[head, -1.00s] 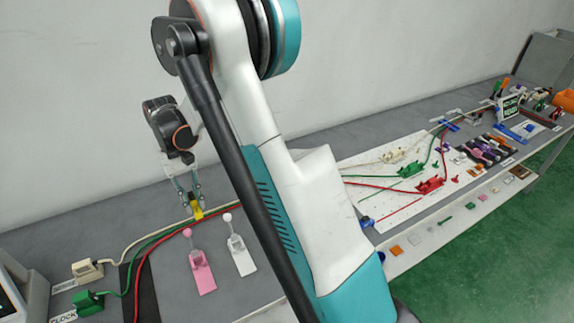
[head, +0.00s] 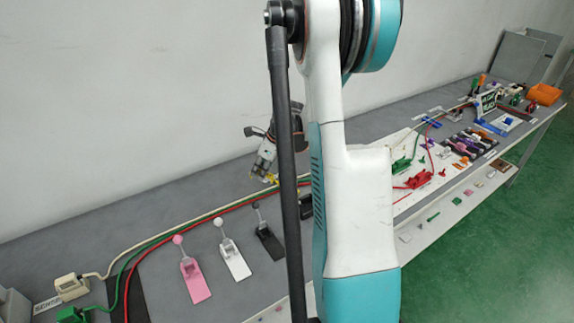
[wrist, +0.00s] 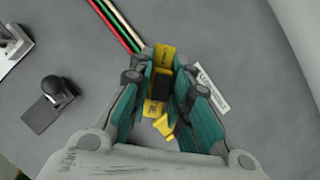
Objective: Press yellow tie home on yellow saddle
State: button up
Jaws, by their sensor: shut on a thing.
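My gripper (wrist: 160,100) points down at the grey bench, its teal fingers closed around a yellow piece (wrist: 155,106), which looks like the yellow tie. A second yellow part (wrist: 165,55) shows just beyond the fingertips, where the cables run in; it may be the yellow saddle, but I cannot tell the two parts apart surely. A dark block lies between the fingers and hides where they meet. In the head view my gripper (head: 262,168) is beside a bit of yellow (head: 271,179), partly hidden by my arm. I cannot tell whether the tie is seated.
White, green and red cables (wrist: 118,22) run along the bench to the yellow parts. A label (wrist: 212,87) lies right of the fingers. Pink (head: 195,275), white (head: 235,262) and black (head: 268,240) lever fixtures stand in front of the cables. Bench behind is clear.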

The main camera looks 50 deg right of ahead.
jog(key=s+d+m+h, duration=0.3)
jog(key=s+d+m, duration=0.1)
jog(key=d+m, duration=0.3)
jog(key=shift+d+f+m+b, duration=0.15)
jog(key=shift+d+m+b, duration=0.25)
jog(key=shift+d, duration=0.45)
jog(key=shift+f+b, duration=1.15)
jog(key=shift+f, duration=0.3)
jog(key=shift+f+b, duration=0.3)
jog(key=shift+f+b, duration=0.3)
jog(key=shift+f, duration=0.05)
jog(key=shift+f+b, duration=0.35)
jog(key=shift+f, duration=0.1)
jog(key=shift+f, duration=0.3)
jog(key=shift+f+b, duration=0.7)
jog(key=shift+b, duration=0.1)
